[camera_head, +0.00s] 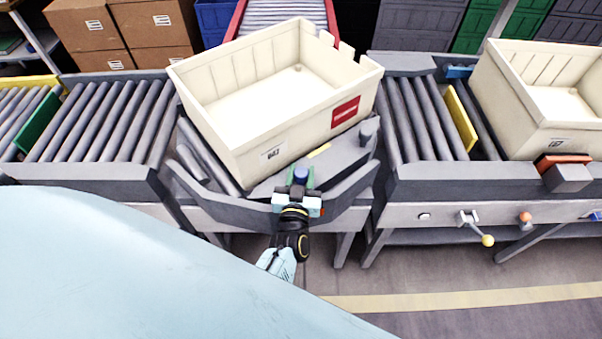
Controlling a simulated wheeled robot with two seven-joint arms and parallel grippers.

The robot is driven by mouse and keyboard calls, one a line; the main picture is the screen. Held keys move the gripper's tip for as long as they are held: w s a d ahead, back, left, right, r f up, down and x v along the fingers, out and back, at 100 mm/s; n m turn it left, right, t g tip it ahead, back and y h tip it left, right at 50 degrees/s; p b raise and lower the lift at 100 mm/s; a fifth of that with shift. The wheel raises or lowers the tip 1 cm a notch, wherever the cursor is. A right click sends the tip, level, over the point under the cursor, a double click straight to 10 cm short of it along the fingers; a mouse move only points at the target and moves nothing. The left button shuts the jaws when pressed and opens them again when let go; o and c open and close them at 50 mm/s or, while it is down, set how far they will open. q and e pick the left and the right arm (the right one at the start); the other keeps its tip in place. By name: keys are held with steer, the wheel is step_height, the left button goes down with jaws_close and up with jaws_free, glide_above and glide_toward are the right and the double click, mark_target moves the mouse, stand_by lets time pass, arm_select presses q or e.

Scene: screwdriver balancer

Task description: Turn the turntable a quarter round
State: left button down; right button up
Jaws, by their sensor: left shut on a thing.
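The turntable (345,157) sits between two roller conveyors, turned at an angle to them. A cream tote (240,140) with a red label rests on it, also askew, and hides most of its top. A short blue-topped handle (302,174) stands at the turntable's near edge. My left gripper (299,190) is at this edge, shut on the handle; its fingers partly hide the grip. A dark grey post (368,130) stands at the turntable's right side. My right gripper is not in view.
Curved grey guards (345,191) flank the turntable's near side. The left conveyor (100,120) is empty. The right conveyor (420,120) has a yellow plate (460,118) and a second cream tote (545,100). A red-framed conveyor (285,14) lies behind. A lever with a yellow knob (487,240) sticks out at front right.

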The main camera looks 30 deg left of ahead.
arm_select(q)
steer(key=c, duration=1)
jaws_free()
steer(key=shift+s+d+p, duration=0.15)
steer(key=shift+s+p, duration=0.15)
steer(key=shift+s, duration=0.25)
steer(key=p+v, duration=0.3)
steer(key=v, duration=0.9)
steer(key=shift+s, duration=0.1)
